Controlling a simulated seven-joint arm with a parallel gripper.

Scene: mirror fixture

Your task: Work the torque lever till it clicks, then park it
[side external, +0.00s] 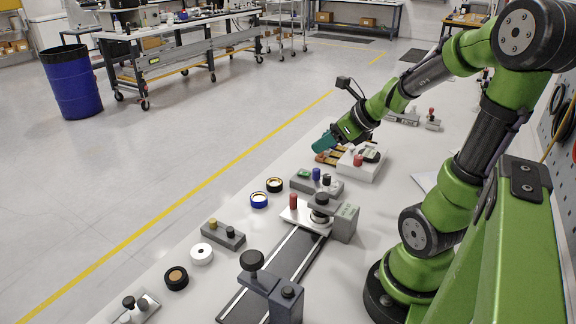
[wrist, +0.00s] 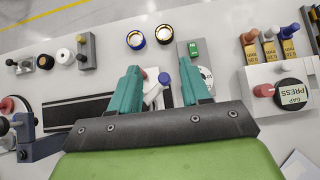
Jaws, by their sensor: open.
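In the wrist view the blue tip shows between the fingers, but the lower lever runs behind my gripper body. In the side view my gripper (side external: 325,143) is above the bench, apart from the base. A white dial (wrist: 207,75) is partly hidden by the right finger.
A red-handled fixture (side external: 293,202) is beside the grey base. Blue and gold rings (side external: 259,200) lie near the bench edge. A dark rail (side external: 285,262) runs toward the front.

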